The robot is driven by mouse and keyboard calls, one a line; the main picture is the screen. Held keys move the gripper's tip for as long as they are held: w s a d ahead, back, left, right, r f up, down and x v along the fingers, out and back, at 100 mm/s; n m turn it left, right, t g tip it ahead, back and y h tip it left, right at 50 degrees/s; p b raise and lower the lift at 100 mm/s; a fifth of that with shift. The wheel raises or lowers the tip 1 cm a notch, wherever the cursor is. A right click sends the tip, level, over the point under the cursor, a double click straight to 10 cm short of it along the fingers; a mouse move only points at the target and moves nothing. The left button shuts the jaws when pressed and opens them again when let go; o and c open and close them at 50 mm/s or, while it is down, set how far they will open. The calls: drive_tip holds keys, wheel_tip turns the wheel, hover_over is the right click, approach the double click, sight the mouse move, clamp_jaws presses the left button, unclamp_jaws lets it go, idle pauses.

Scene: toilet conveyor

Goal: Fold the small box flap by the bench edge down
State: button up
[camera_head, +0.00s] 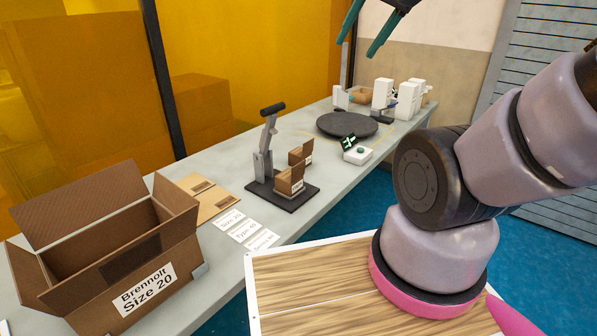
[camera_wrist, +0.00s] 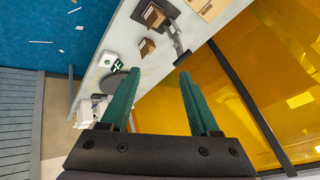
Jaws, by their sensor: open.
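A large open cardboard box labelled "Brennolt Size 20" (camera_head: 150,290) stands on the near end of the bench (camera_head: 330,165). Its back long flap (camera_head: 85,210) stands up. One small end flap (camera_head: 176,193) stands raised at its right end, and the other (camera_head: 28,278) leans outward at its left end. My gripper (camera_head: 366,38) is at the top of the head view, high above the bench and far from the box. Its two teal fingers are spread and empty, as the wrist view shows too (camera_wrist: 158,75). The box's inner floor is hidden.
A black press-like stand (camera_head: 268,160) holds small cartons (camera_head: 290,180). Flat cardboard (camera_head: 197,198) and paper labels (camera_head: 240,230) lie between it and the box. A dark round plate (camera_head: 347,124) and white items (camera_head: 382,95) stand farther back. An orange panel (camera_head: 240,60) borders the bench.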

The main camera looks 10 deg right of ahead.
drive_tip(key=shift+m+g, duration=0.9)
drive_tip(key=w+f, duration=0.1)
drive_tip(key=w, duration=0.1)
drive_tip(key=w+f, duration=0.1)
drive_tip(key=w, duration=0.2)
drive_tip(key=w+f, duration=0.2)
drive_tip(key=w, duration=0.1)
drive_tip(key=shift+w+a, duration=0.25)
drive_tip(key=shift+a, duration=0.05)
drive_tip(key=shift+c, duration=1.2)
drive_tip(key=m+g+h, duration=0.1)
drive_tip(key=m+g, duration=0.3)
hover_over(299, 173)
wheel_tip(299, 173, down, 25)
wheel_tip(299, 173, down, 12)
drive_tip(key=shift+r, duration=0.25)
clamp_jaws()
